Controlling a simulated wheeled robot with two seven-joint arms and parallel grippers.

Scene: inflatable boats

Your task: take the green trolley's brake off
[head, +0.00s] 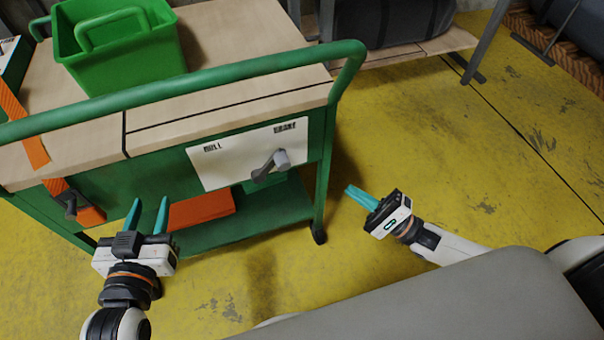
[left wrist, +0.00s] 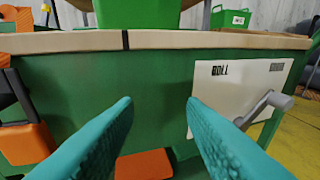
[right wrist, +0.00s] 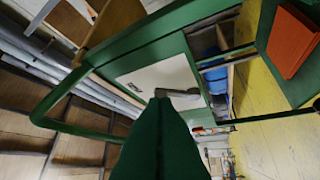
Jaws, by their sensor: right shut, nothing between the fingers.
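The green trolley (head: 250,225) stands in front of me with a wooden top and a green push rail. Its white plate (head: 225,165) reads ROLL at left and BRAKE at right. The grey brake lever (head: 270,168) points up and right, its knob below the BRAKE label. It also shows in the left wrist view (left wrist: 262,107) and, partly behind the fingertips, in the right wrist view (right wrist: 180,93). My left gripper (head: 149,203) is open and empty before the panel, left of the plate. My right gripper (head: 350,190) is shut and empty, right of the trolley, apart from the lever.
A green bin (head: 120,45) stands on the trolley top. An orange strap (head: 30,140) with a buckle hangs at the left. An orange item (head: 200,208) lies on the lower shelf. Yellow floor (head: 430,150) is clear to the right; a bench with a dark bundle stands behind.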

